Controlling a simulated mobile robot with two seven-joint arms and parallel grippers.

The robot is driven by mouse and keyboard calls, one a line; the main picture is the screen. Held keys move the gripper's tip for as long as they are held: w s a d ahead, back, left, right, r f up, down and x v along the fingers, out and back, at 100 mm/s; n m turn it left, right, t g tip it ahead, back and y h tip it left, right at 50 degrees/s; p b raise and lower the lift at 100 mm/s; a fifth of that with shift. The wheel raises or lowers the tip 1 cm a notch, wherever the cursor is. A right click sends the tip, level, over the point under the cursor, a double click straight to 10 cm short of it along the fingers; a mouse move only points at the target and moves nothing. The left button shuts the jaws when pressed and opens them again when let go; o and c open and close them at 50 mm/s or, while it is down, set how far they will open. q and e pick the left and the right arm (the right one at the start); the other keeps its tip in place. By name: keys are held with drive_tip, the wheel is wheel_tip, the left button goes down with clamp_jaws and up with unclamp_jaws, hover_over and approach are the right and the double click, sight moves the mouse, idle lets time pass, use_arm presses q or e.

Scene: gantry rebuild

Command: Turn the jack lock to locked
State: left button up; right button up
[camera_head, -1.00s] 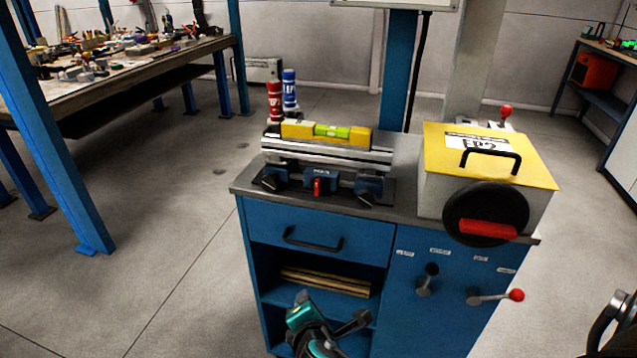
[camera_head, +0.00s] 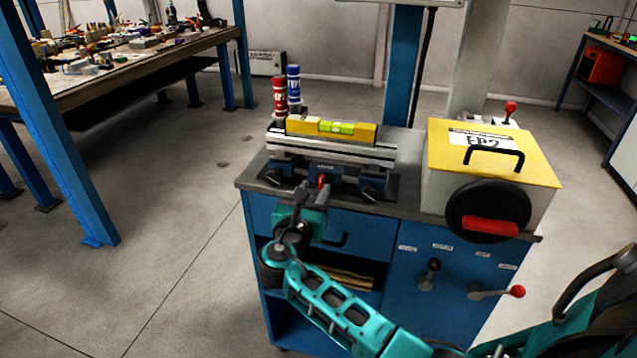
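A small red lever (camera_head: 323,181) stands on the middle blue block of the rail fixture on the blue cabinet's top. My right gripper (camera_head: 311,188) is at this lever, in front of the fixture, with its arm coming in from the lower right. Its fingers partly hide the lever and block, so I cannot tell whether they grip it. On the cabinet front are a black-knobbed lever (camera_head: 430,273) and a red-knobbed lever (camera_head: 498,291), with small labels above them that I cannot read. No label shows which control is the jack lock. My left gripper is not in view.
A yellow level (camera_head: 331,127) lies on the rail fixture (camera_head: 335,152). Red and blue bottles (camera_head: 279,98) stand behind it. A yellow-topped box (camera_head: 495,150) with a black wheel and red grip stands on the right. A cluttered workbench (camera_head: 150,62) is at the back left.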

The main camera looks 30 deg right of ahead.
sight(321, 179)
drive_tip(key=shift+x, duration=2.05)
drive_tip(key=shift+c, duration=0.3)
clamp_jaws()
